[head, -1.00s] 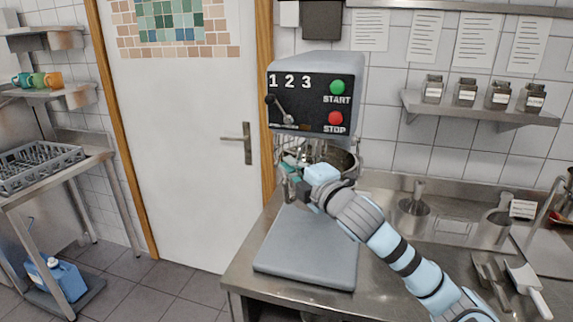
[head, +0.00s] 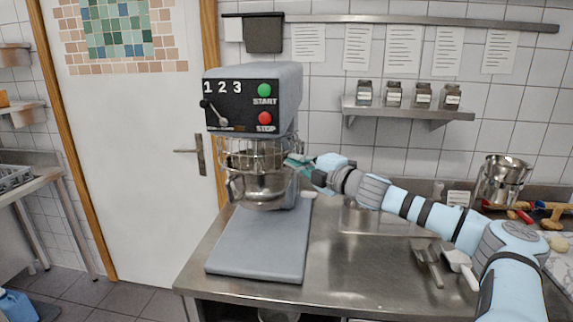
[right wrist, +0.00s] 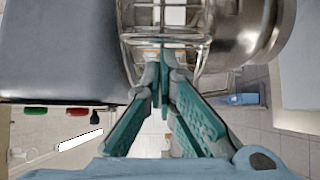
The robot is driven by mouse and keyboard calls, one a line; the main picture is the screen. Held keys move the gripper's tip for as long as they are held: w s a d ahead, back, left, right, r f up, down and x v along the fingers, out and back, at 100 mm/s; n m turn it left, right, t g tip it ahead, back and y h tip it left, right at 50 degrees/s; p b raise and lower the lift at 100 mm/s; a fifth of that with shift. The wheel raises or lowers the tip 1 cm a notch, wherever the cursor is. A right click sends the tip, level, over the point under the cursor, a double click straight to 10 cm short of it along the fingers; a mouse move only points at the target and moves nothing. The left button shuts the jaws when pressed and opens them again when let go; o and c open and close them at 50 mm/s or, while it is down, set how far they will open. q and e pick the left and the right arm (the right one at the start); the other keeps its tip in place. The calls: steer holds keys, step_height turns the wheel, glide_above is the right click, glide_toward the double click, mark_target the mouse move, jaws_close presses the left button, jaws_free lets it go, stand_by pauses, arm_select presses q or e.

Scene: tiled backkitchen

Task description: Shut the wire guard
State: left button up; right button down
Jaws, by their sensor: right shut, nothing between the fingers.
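The wire guard (head: 255,152) is a cage of thin metal bars under the grey mixer head (head: 262,95). It spans the front of the mixer, just above the steel bowl (head: 262,188). My right gripper (head: 297,160) is at the guard's right side, shut and empty. In the right wrist view, its teal fingers (right wrist: 163,72) meet close to the guard's wires (right wrist: 165,18); I cannot tell whether they touch. The bowl (right wrist: 235,35) shows at the upper right there. The guard's far side is hidden. My left gripper is out of view.
The mixer's grey base (head: 262,245) stands on a steel counter (head: 340,265). Two scoops (head: 428,262) lie at its right. A wall shelf (head: 410,112) holds several jars. A white door (head: 130,150) is at left. The counter right of the base is mostly clear.

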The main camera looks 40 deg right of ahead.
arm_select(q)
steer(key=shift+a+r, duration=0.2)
arm_select(e)
steer(key=shift+s+d+r, duration=0.1)
steer(key=shift+d+r, duration=0.2)
steer(key=shift+d, duration=0.2)
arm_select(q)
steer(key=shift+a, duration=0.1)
